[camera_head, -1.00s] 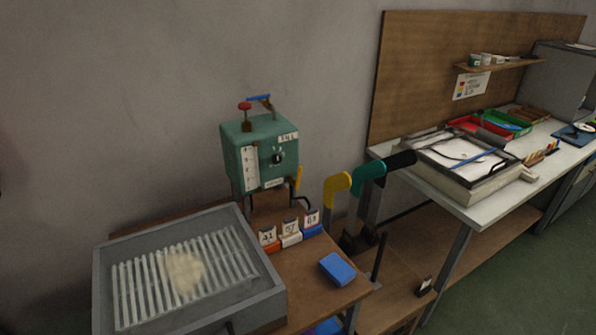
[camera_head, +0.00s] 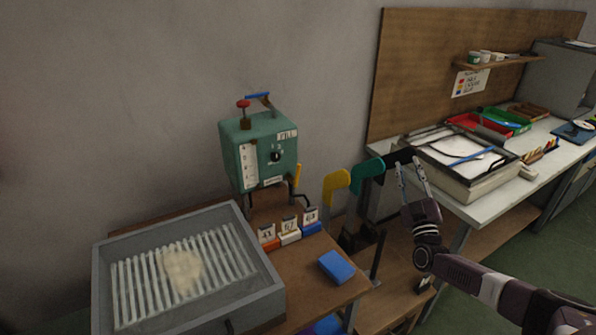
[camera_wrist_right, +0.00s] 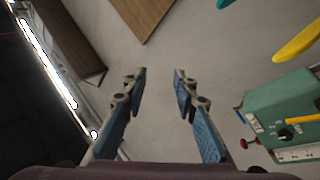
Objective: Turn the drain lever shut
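The green steam box (camera_head: 262,155) stands on the wooden table at the left. It has a yellow lever (camera_head: 297,174) on its right side, a blue handle (camera_head: 258,96) on a pipe on top, and a red knob (camera_head: 243,104). No readable label shows which one is the drain lever. My right gripper (camera_head: 409,166) is open and empty, well to the right of the box, in front of the sock-shaped boards. In the right wrist view its fingers (camera_wrist_right: 160,80) are apart, with the box (camera_wrist_right: 283,112) at the lower right. My left gripper is not in view.
A yellow board (camera_head: 336,183) and a teal board (camera_head: 367,168) stand between the box and my right gripper. A grey grated tray (camera_head: 103,285), several numbered holders and a blue block (camera_head: 337,267) lie near the box. A white workbench (camera_head: 478,207) is at right.

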